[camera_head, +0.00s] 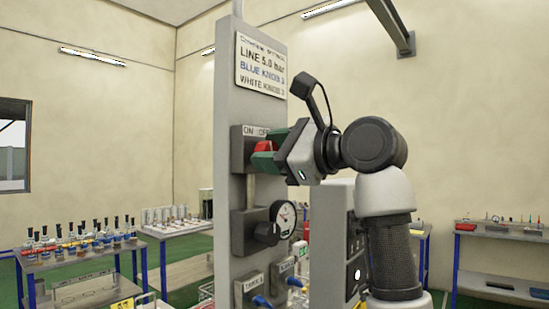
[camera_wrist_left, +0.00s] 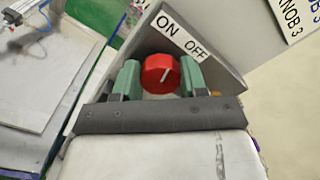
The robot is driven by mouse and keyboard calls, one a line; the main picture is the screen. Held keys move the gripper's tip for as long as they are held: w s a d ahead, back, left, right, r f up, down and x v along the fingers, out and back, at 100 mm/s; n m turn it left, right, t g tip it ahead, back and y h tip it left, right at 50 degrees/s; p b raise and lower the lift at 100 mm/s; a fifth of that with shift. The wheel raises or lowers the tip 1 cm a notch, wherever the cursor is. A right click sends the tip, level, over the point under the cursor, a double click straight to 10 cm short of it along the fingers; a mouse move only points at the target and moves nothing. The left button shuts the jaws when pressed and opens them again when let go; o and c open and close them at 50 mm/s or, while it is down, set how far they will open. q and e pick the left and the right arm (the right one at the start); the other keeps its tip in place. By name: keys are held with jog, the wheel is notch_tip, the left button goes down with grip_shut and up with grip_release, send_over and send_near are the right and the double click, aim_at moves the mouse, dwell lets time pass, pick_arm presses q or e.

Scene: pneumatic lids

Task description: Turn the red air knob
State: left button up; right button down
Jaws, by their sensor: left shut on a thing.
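The red air knob (camera_head: 266,147) sits on a dark box on the grey post, under a label (camera_head: 256,131) reading ON and OFF. My left gripper (camera_head: 267,155) has green fingers and is shut on the knob, one finger on each side, as the left wrist view (camera_wrist_left: 160,80) also shows. My right gripper is in neither view.
Below are a black knob (camera_head: 267,234), a round gauge (camera_head: 285,219) and two blue-handled valves (camera_head: 262,301) on the same post. A sign (camera_head: 261,66) is fixed above. A table with several bottles (camera_head: 80,259) stands at the left, and another table (camera_head: 500,232) at the right.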

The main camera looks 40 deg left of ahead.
pick_arm(q)
jog(key=n+b, duration=0.1)
jog(key=n, duration=0.4)
jog(key=shift+n, duration=0.3)
dwell(0.4)
jog(key=o, duration=0.9)
jog(key=shift+a+f, duration=0.1)
jog(key=shift+a, duration=0.25)
jog(key=shift+w+d+b, duration=0.2)
jog(key=shift+d+b, duration=0.25)
jog(key=shift+d, duration=1.35)
jog(key=shift+w+d+b, duration=0.2)
jog(key=shift+d+b, duration=0.25)
jog(key=shift+d, duration=1.35)
jog(key=shift+w+d+b, duration=0.2)
jog(key=shift+d+b, duration=0.25)
jog(key=shift+d, duration=1.35)
